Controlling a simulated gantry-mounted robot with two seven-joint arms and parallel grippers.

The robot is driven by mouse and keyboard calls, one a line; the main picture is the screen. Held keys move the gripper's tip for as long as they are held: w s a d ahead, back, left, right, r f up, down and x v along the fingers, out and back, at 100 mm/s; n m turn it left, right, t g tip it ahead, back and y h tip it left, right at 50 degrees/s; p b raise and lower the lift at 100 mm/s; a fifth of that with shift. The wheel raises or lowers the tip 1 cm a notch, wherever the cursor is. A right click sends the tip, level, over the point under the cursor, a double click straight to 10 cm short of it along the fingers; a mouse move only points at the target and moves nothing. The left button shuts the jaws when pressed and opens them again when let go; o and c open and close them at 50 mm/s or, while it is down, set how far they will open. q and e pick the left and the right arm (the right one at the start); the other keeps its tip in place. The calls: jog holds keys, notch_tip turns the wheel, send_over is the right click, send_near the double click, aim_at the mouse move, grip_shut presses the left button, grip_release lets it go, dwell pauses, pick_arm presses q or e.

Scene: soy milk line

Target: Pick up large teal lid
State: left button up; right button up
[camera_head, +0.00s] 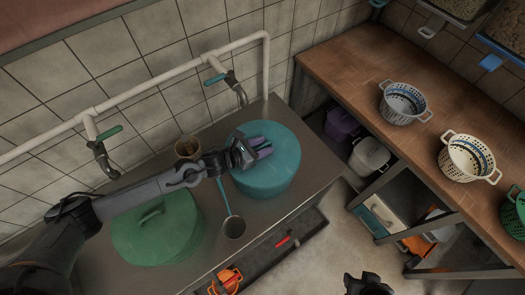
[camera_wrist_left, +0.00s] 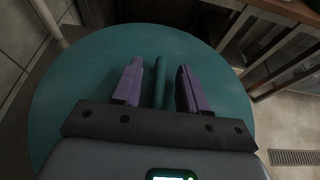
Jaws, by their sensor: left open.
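The large teal lid (camera_head: 278,172) lies on top of a round pot on the steel counter in the head view. In the left wrist view the teal lid (camera_wrist_left: 80,85) fills most of the picture. Its bar handle (camera_wrist_left: 160,80) runs between the two purple fingers. My left gripper (camera_head: 262,148) is over the lid with its fingers apart on either side of the handle. The same left gripper (camera_wrist_left: 160,88) looks open in the wrist view, with gaps between fingers and handle. At the bottom of the head view a dark part of my right arm shows, its fingers unclear.
A green lid (camera_head: 158,228) sits left on the steel counter (camera_head: 203,262), under my left arm. A ladle (camera_head: 233,226) and a brown cup (camera_head: 187,147) are near the teal lid. Faucets (camera_head: 236,91) stand behind. A wooden table (camera_head: 345,62) with colanders (camera_head: 403,103) is right.

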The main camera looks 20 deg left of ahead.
pick_arm(q)
grip_shut()
dwell(0.3)
jog(key=shift+r, duration=0.1)
